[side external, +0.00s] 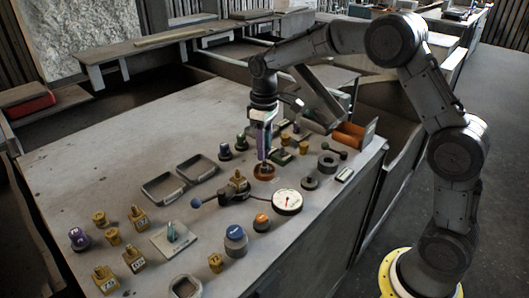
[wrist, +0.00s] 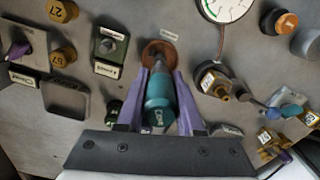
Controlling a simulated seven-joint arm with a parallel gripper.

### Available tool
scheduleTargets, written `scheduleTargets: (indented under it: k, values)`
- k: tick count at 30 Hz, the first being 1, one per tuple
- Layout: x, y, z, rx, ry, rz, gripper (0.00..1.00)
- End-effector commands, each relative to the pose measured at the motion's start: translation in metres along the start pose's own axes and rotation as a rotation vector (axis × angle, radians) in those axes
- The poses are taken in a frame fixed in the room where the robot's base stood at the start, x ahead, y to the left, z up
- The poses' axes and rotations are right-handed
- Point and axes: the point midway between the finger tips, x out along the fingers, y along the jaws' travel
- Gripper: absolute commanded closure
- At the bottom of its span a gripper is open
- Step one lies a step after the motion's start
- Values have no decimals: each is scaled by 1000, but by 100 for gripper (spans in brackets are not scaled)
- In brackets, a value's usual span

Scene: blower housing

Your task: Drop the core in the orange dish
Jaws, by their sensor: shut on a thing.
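The orange dish (side external: 264,177) is a small round brown-orange dish on the bench, and it also shows in the wrist view (wrist: 151,47). My gripper (side external: 263,156) points down just above the dish. In the wrist view my gripper's purple fingers (wrist: 161,88) are shut on a teal cylinder with a narrower dark tip, which I take to be the core (wrist: 159,97). The core's tip overlaps the dish in that view; whether it touches the dish I cannot tell. In the side view the core is mostly hidden by the fingers.
A white dial gauge (side external: 287,202) lies just in front of the dish. Two grey trays (side external: 164,188) lie further left. The bench's far left is clear.

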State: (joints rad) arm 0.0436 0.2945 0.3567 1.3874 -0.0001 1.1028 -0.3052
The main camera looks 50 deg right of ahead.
Motion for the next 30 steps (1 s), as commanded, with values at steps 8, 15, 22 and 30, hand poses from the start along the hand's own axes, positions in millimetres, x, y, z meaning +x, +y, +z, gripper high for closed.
scheduleTargets:
  k: [8,15,22,30]
  values:
    - [-19,0,0,0,1,0,100]
    - [-34,0,0,0,2,1,100]
    - [-46,0,0,0,2,1,100]
    - [-47,0,0,0,1,0,100]
